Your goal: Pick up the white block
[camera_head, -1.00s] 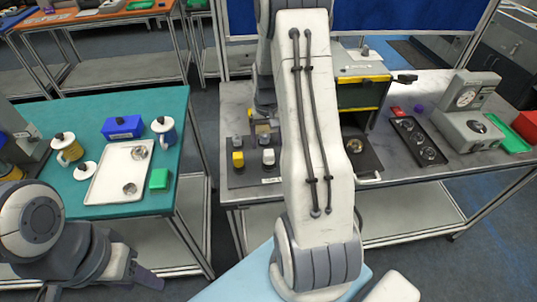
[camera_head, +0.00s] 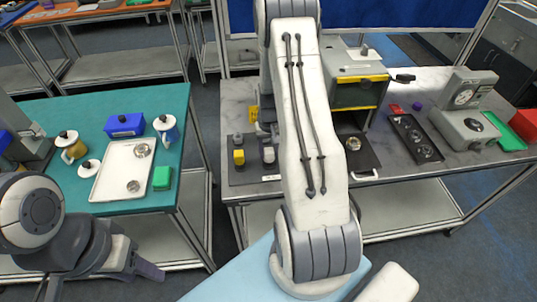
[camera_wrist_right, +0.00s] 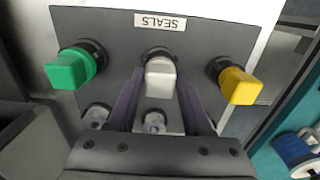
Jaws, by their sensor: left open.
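The white block (camera_head: 268,156) stands on a dark board (camera_head: 245,177) on the grey table, just left of my right arm in the head view. In the right wrist view the white block (camera_wrist_right: 160,80), with a round black part at its base, lies between the two fingers of my right gripper (camera_wrist_right: 160,88). The fingers flank it closely; whether they touch it is unclear. My right gripper is mostly hidden by my arm in the head view. My left gripper (camera_head: 150,272) is open and empty at the lower left, away from the block.
A yellow block (camera_wrist_right: 238,85) and a green block (camera_wrist_right: 72,68) stand either side of the white one, below a "SEALS" label (camera_wrist_right: 160,21). A teal table (camera_head: 100,100) with a white tray (camera_head: 108,184) is at left.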

